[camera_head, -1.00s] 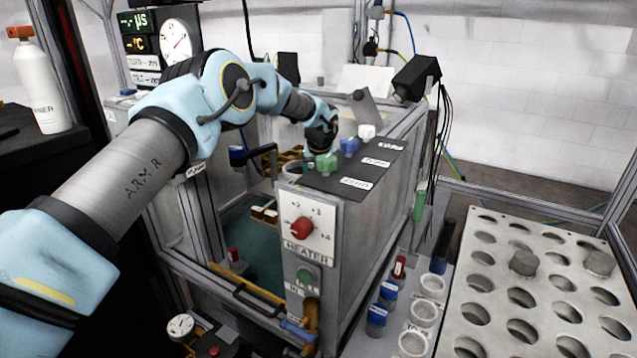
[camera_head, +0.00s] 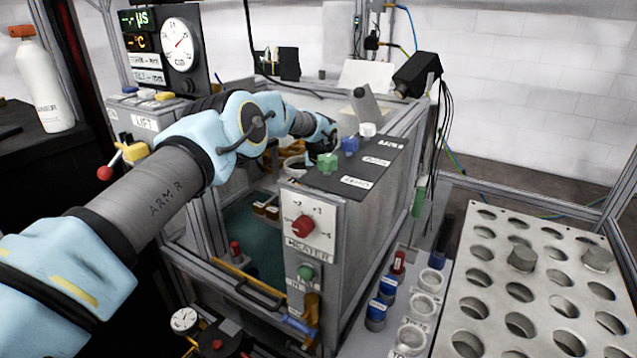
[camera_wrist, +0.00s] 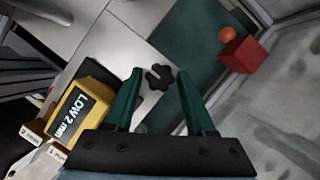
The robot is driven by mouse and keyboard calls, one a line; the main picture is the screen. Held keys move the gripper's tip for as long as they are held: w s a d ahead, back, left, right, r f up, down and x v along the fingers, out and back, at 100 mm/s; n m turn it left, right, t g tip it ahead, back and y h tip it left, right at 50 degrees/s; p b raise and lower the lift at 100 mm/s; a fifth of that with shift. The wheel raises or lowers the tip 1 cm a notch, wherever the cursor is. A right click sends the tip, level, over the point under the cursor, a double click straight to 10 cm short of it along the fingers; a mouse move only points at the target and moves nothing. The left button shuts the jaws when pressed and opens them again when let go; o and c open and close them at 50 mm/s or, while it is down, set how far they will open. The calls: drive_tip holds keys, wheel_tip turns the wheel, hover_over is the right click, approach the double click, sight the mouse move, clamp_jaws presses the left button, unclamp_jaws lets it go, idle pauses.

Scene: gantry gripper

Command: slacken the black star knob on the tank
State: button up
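The black star knob (camera_wrist: 159,77) shows in the wrist view on a pale plate, ahead of my gripper and between the lines of its two fingers. My gripper (camera_wrist: 160,71) has its green fingers spread apart, with visible gaps to either side of the knob. I cannot tell how far the fingertips are above the knob. In the head view the arm reaches over the grey tank (camera_head: 213,262), and its end is behind the heater box, so the fingers and the knob are hidden there.
A yellow block marked LOW 2 mm (camera_wrist: 84,115) lies left of the fingers. A red block (camera_wrist: 247,55) with an orange ball (camera_wrist: 227,34) is at upper right. The heater box (camera_head: 350,225) with coloured knobs on top stands close to my wrist. A holed rack (camera_head: 480,310) is at right.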

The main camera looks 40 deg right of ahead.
clamp_jaws()
drive_tip(key=b, duration=0.1)
drive_tip(key=n+b, duration=0.1)
drive_tip(key=shift+d+f+b, duration=0.1)
drive_tip(key=shift+f+b, duration=0.2)
drive_tip(key=shift+b, duration=0.05)
drive_tip(key=shift+r+n+t+y+b, duration=0.1)
drive_tip(key=shift+n+t+y+b, duration=0.25)
drive_tip(key=shift+n+b, duration=0.5)
drive_tip(key=shift+r+n, duration=0.15)
drive_tip(key=shift+n, duration=0.1)
drive_tip(key=shift+y, duration=0.25)
drive_tip(key=shift+o, duration=1.9)
unclamp_jaws()
drive_tip(key=shift+s, duration=0.1)
drive_tip(key=shift+r, duration=0.1)
